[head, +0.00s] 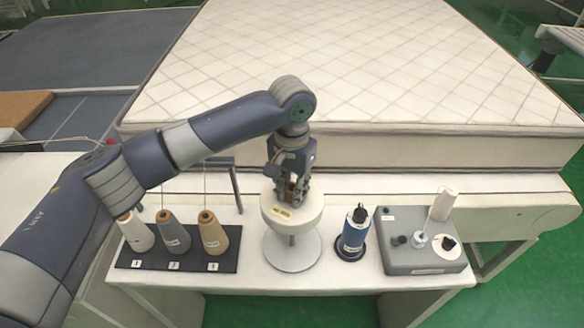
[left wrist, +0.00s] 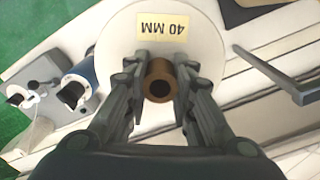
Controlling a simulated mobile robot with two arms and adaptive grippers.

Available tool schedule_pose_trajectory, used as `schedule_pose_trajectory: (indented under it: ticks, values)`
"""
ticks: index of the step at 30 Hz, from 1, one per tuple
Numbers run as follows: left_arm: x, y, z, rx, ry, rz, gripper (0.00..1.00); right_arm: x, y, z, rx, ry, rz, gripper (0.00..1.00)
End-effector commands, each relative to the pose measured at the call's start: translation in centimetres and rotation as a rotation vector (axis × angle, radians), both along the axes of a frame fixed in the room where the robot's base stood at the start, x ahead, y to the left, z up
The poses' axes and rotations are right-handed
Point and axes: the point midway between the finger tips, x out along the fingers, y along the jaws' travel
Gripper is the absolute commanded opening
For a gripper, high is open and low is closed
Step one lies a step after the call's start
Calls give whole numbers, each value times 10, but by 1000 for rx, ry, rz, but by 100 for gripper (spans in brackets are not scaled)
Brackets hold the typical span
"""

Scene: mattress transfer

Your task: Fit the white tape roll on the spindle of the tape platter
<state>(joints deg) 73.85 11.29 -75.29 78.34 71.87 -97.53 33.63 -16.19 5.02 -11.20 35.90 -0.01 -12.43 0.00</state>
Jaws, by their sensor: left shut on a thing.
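The white tape roll (head: 309,208), a thick disc with a "40 MM" label, sits level above a grey round platter (head: 290,262) on the bench. A short column shows between them; its meeting with the roll is hidden. The left wrist view shows the roll (left wrist: 204,32) and its brown core (left wrist: 160,69), with a dark hole in its top. My left gripper (head: 289,196) comes down from above and is shut on the roll by its core, with a finger on either side. The gripper also shows in the left wrist view (left wrist: 160,82). My right gripper is not in view.
Several thread cones (head: 212,236) stand on a black rack at left. A blue spool (head: 354,236) and a grey machine box (head: 412,252) stand at right. A quilted mattress (head: 380,70) lies behind. A thin dark post (head: 236,188) rises left of the roll.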

Motion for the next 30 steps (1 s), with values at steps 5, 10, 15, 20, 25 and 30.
schedule_pose_trajectory:
  ticks: [5,10,15,20,25,30]
  values:
    - [-1,-1,1,-1,0,-1,0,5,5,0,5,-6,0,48]
    - [0,-1,1,-1,0,-1,0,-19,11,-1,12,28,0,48]
    - [-1,-1,2,-2,1,-3,0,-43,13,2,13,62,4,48]
    - [-1,0,6,-2,1,-12,0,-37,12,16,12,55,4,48]
    - [-1,-1,-19,-2,0,-12,0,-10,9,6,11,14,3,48]
    - [-1,-1,-35,-2,1,-12,0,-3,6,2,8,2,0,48]
